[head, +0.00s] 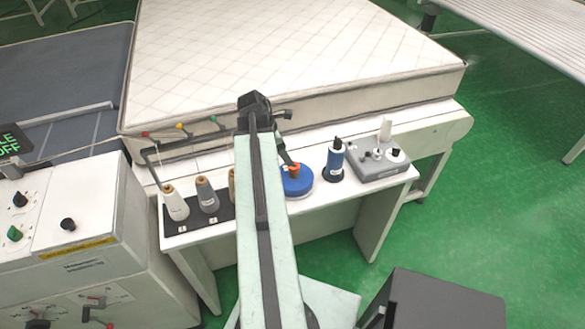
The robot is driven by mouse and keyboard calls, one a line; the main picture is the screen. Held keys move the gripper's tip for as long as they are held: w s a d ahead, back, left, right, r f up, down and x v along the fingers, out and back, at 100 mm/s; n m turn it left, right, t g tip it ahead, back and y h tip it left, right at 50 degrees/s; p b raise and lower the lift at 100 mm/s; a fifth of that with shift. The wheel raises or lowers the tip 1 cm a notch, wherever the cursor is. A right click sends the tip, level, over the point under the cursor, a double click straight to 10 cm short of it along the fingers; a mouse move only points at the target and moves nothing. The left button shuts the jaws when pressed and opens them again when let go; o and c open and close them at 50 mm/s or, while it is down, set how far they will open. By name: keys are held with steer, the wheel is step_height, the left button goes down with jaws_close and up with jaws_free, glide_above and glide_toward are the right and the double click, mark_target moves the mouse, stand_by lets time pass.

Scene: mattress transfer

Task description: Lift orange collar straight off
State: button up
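A small orange collar (294,170) shows on top of a round blue base (300,188) on the white table, right of my arm. It is small in the picture and partly covered, so its exact seating is unclear. My arm reaches forward over the table, and my gripper (289,160) hangs down at the collar from the left. A dark finger appears to be at or touching the collar. My arm covers part of the gripper, so I cannot tell whether it is open or closed on the collar.
A blue spool (335,160) stands just right of the base, beside a grey control box (378,160). Several thread cones, including a white one (175,204), stand left of my arm. A quilted mattress (300,45) lies behind the table. A control cabinet (75,225) is at left.

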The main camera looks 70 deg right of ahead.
steer(key=b+x, duration=0.2)
steer(key=x, duration=0.1)
steer(key=b+x, duration=0.3)
steer(key=shift+s+f, duration=0.3)
steer(key=shift+s, duration=0.05)
jaws_close()
step_height(320, 180, up, 10)
steer(key=p, duration=1)
